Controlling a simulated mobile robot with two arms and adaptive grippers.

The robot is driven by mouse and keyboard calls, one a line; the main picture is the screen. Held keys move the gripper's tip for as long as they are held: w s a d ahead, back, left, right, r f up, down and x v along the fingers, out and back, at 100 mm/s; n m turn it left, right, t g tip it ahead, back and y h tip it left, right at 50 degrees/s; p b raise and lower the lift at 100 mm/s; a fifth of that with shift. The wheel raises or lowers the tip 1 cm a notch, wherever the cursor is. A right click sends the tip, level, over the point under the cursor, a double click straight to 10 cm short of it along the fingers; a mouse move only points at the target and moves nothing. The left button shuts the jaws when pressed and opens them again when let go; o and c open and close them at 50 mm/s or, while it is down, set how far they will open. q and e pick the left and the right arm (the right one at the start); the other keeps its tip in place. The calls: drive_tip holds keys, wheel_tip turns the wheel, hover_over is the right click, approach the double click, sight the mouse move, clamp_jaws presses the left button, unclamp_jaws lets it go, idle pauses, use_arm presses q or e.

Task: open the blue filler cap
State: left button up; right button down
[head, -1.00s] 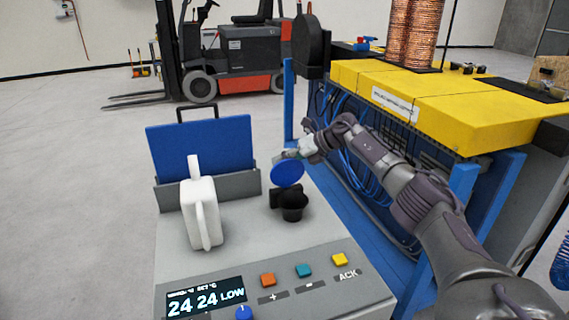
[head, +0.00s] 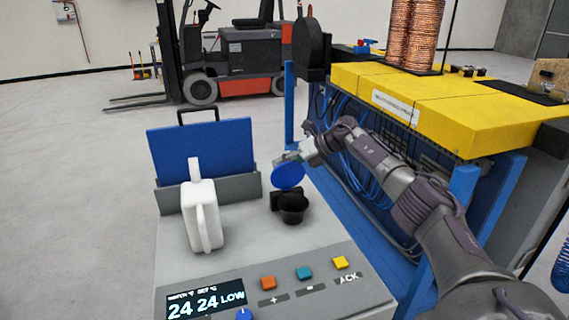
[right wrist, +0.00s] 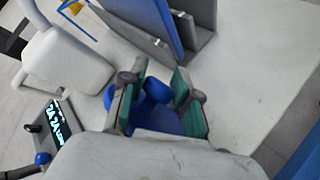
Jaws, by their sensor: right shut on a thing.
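The round blue filler cap (head: 287,177) stands raised and tilted open above the black filler neck (head: 293,204) on top of the grey machine. The neck's dark mouth shows below it. My right gripper (head: 286,158) is at the cap's upper edge, coming in from the right. In the right wrist view, the green-padded fingers of my right gripper (right wrist: 158,88) are shut on the blue cap (right wrist: 180,121). Part of the cap is hidden by the fingers and the wrist. My left gripper is not in view.
A white jug (head: 203,218) stands left of the neck, before a blue panel (head: 204,145) in a grey holder. The control panel with display (head: 207,297) and buttons lies in front. A yellow-topped blue bench (head: 420,105) stands close on the right.

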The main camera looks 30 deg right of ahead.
drive_tip(key=shift+d+f, duration=0.1)
drive_tip(key=shift+f, duration=0.35)
drive_tip(key=c, duration=1.1)
unclamp_jaws()
drive_tip(key=shift+o, duration=1.4)
drive_tip(key=shift+w+f, duration=0.15)
drive_tip(key=shift+d+r, duration=0.1)
drive_tip(key=shift+r, duration=0.2)
drive_tip(key=shift+s+d+r, duration=0.2)
drive_tip(key=shift+s, duration=0.05)
drive_tip(key=v, duration=1)
drive_tip(key=shift+s+d, duration=0.25)
drive_tip(key=shift+d, duration=0.05)
drive_tip(key=shift+r, duration=0.1)
